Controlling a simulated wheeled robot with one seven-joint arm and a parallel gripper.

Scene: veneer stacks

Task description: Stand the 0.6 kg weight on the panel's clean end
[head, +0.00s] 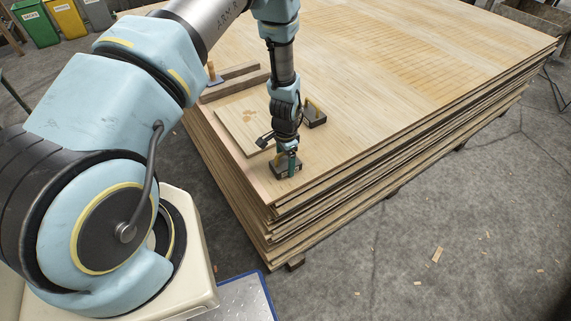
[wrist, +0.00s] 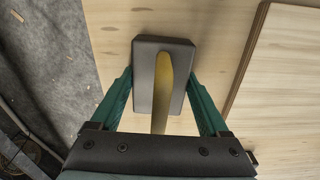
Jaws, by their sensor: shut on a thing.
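My gripper (head: 290,160) is shut on a dark grey block weight (head: 285,169) with a yellow handle, near the front corner of the veneer stack. In the wrist view the green fingers (wrist: 160,80) press on both sides of this weight (wrist: 145,75). I cannot tell whether it touches the veneer below. A second dark weight (head: 317,119) stands behind and right of my gripper. The pale panel (head: 232,122) lies on the stack, with brown blotches near its far part; its near part looks clean. Its edge shows at right in the wrist view (wrist: 285,60). No mass label is readable.
Two dark wooden bars (head: 236,87) lie behind the panel, beside a small tool with a blue handle (head: 211,72). The large veneer stack (head: 400,100) is mostly clear to the right. Its edge drops to the grey floor (head: 440,210) close to the held weight.

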